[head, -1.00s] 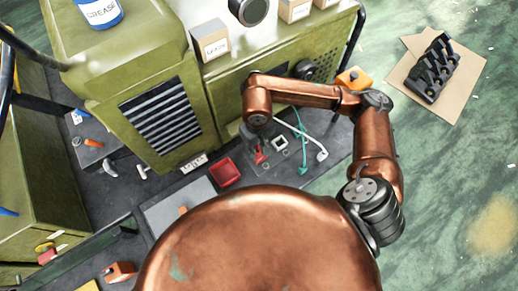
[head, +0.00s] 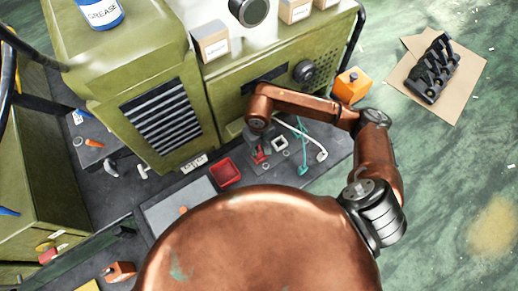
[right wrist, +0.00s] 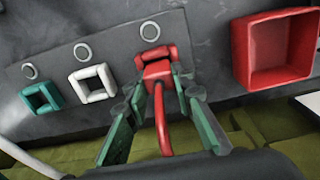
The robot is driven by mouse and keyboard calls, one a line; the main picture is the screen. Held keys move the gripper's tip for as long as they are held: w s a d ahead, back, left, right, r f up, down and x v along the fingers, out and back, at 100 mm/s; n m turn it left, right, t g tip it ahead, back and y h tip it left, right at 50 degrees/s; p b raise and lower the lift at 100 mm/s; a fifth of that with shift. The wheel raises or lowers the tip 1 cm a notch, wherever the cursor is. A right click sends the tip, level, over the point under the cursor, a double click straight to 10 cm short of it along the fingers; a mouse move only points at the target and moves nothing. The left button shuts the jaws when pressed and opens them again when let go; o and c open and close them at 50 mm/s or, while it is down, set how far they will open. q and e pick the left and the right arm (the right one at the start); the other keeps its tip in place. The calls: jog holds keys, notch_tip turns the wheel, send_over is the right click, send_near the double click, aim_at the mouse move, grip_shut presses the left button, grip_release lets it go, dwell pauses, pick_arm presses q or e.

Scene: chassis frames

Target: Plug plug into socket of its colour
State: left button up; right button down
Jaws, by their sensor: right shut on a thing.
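In the right wrist view, my right gripper (right wrist: 160,102) is shut on the red plug (right wrist: 157,72), whose red cable runs back between the fingers. The plug's front is at the red socket (right wrist: 170,51), overlapping its frame; I cannot tell how deep it sits. The white socket (right wrist: 93,83) and green socket (right wrist: 41,97) are empty, to its left. In the head view, my right gripper (head: 260,146) reaches down to the dark panel. The green plug (head: 303,171) and white plug (head: 321,155) lie loose on their cables. My left gripper is not in view.
An open red box (right wrist: 278,50) is fixed beside the red socket. The green cabinet (head: 165,120) rises behind the panel. An orange box (head: 352,85) stands on the right. A black rack (head: 433,70) rests on cardboard on the floor.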

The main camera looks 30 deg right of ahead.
aim_at(259, 150)
jog(key=shift+f, duration=0.2)
jog(key=c, duration=1.7)
grip_release()
jog(key=shift+o, duration=0.2)
jog(key=shift+r, duration=0.15)
jog(key=shift+r, duration=0.25)
notch_tip(259, 150, up, 12)
jog(key=shift+f, duration=0.15)
